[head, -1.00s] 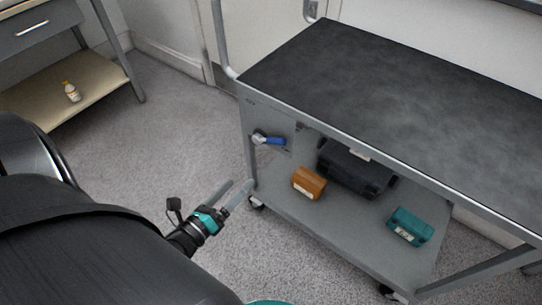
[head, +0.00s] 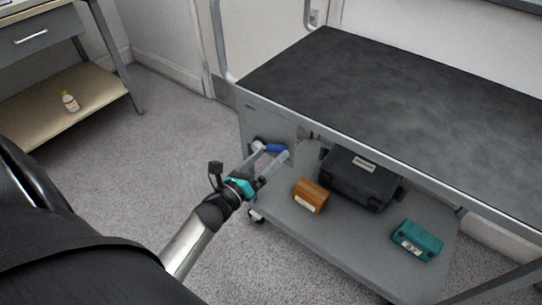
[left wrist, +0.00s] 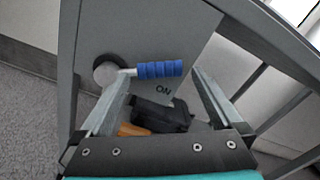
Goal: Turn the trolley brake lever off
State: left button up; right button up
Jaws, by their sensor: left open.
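The trolley brake lever has a blue ribbed grip (left wrist: 160,70) on a thin metal arm from a round grey hub (left wrist: 107,70). It lies about level on the trolley's grey end panel, with the word ON just below its grip. In the head view the lever (head: 276,148) shows at the panel, partly behind my fingers. My left gripper (head: 271,158) is open in front of the panel, its two fingers on either side of the blue grip. In the wrist view the left finger overlaps the metal arm near the hub; I cannot tell whether they touch. My right gripper is out of view.
The trolley (head: 370,90) has a dark top. Its lower shelf holds an orange-brown box (head: 310,195), a black case (head: 360,178) and a teal box (head: 416,240). A side table with a small bottle (head: 70,101) stands at left. The floor between is clear.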

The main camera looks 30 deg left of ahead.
pick_arm(q)
jog(key=shift+w, duration=0.9)
jog(key=shift+d, duration=0.1)
grip_shut()
